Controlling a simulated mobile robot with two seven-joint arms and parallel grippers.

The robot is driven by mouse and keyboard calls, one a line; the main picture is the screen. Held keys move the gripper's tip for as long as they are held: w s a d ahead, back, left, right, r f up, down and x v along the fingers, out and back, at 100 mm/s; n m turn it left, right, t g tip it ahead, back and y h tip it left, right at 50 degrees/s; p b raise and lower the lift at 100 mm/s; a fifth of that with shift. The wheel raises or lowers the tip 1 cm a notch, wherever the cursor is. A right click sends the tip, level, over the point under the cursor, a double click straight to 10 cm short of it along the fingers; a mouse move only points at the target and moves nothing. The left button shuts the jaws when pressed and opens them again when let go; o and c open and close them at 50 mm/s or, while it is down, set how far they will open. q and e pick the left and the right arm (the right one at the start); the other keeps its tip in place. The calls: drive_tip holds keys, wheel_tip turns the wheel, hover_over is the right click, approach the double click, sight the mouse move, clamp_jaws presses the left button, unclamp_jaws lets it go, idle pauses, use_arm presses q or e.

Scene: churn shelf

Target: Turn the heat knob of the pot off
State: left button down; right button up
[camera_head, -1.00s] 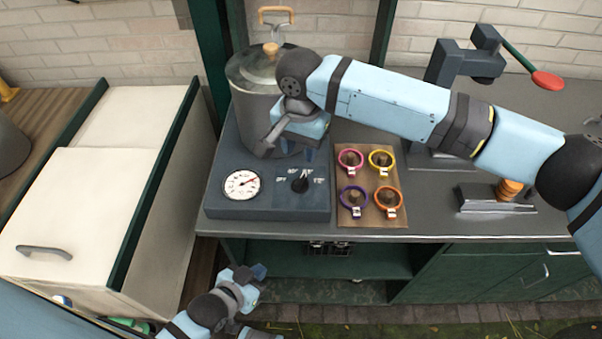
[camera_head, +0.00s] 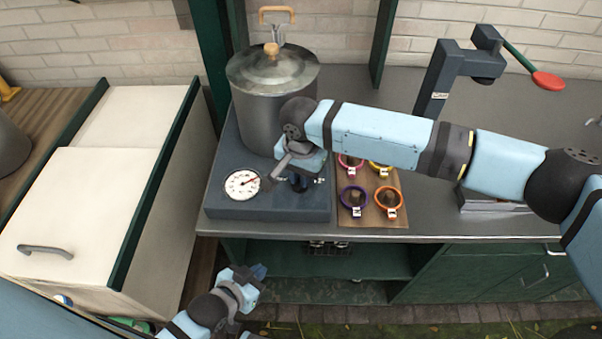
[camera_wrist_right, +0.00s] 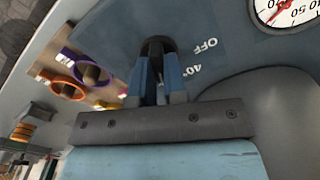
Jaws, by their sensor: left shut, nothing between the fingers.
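The grey metal pot (camera_head: 262,118) stands lidded on its dark control base (camera_head: 235,207). A round dial gauge (camera_head: 242,185) is on the base's left. In the head view my right gripper (camera_head: 299,184) points down and covers the heat knob. In the right wrist view the black knob (camera_wrist_right: 157,46) is at the tips of my right gripper (camera_wrist_right: 158,58), with a finger to each side; whether they press on it cannot be told. "OFF" and "40°" marks lie right of the knob there. My left gripper (camera_head: 260,272) is shut and empty, low in front of the counter.
A wooden board (camera_head: 372,214) with several coloured rings is right of the base. A dark stand with a red-tipped lever (camera_head: 547,81) is at the back right. A white cabinet (camera_head: 75,210) stands at the left.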

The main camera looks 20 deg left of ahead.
clamp_jaws()
drive_tip(key=n+p, duration=0.2)
drive_tip(key=p, duration=0.1)
drive_tip(key=shift+r+n, duration=0.2)
drive_tip(key=shift+n, duration=0.2)
drive_tip(key=n+p, duration=0.4)
drive_tip(key=n, duration=0.1)
drive_tip(key=shift+a, duration=0.15)
drive_tip(key=n+p, duration=0.2)
drive_tip(key=n, duration=0.2)
drive_tip(key=shift+s+f, duration=0.1)
drive_tip(key=n+p, duration=0.1)
drive_tip(key=n, duration=0.1)
drive_tip(key=shift+n, duration=0.3)
drive_tip(key=shift+a+n+p, duration=0.1)
drive_tip(key=shift+n+p, duration=0.45)
drive_tip(key=shift+n, duration=1.15)
